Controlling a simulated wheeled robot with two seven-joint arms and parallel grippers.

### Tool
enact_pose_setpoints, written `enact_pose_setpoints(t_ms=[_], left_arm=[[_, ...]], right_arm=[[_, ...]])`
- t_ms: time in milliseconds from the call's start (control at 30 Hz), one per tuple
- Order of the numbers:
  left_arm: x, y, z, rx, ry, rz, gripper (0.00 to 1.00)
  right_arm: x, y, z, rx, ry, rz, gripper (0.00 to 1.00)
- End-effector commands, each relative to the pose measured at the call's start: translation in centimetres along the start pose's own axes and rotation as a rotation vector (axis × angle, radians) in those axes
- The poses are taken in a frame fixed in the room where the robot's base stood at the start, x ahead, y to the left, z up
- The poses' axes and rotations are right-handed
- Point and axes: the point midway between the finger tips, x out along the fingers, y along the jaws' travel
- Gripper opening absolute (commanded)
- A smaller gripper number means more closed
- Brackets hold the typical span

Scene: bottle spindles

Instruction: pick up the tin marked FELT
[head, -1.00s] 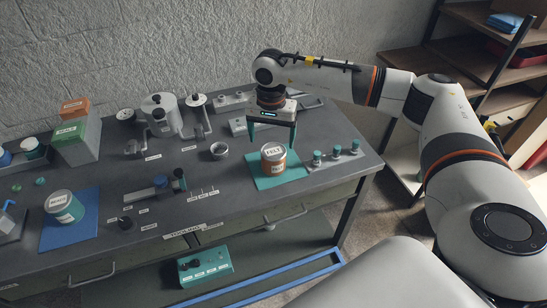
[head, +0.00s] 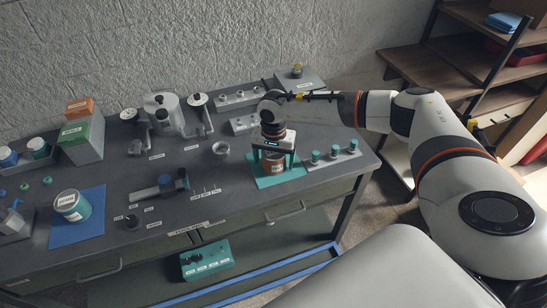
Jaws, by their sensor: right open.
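The FELT tin (head: 274,168) is a small orange and grey tin standing upright on a teal mat (head: 293,180) at the right part of the bench. In this view my right gripper (head: 272,164) is directly over it, with its teal fingers reaching down on either side of the tin. The gripper is open, and I cannot tell whether a finger touches the tin. The gripper body hides the tin's lid and its label. My left gripper is not in view.
A rack with several teal-topped pegs (head: 333,158) stands close to the right of the mat. A metal cup (head: 221,149) is to the left. Bare bench lies in front of the cup.

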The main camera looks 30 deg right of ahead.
Motion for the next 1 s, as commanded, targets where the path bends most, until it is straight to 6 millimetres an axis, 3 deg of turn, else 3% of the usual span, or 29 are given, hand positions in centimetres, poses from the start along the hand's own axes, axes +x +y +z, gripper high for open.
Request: enact_pose_setpoints(t_ms=[33, 367, 667, 1000], left_arm=[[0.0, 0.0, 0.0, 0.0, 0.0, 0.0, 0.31], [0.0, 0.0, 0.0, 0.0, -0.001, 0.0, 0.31], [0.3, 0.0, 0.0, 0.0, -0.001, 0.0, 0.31], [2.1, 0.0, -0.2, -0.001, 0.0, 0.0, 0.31]], right_arm=[[0.0, 0.0, 0.0, 0.0, 0.0, 0.0, 0.81], [-0.1, 0.1, 0.0, 0.0, -0.001, 0.001, 0.29], [-0.8, 0.1, 0.1, 0.0, -0.002, 0.003, 0.29], [-7.1, 0.1, 0.1, 0.0, -0.003, 0.005, 0.29]])
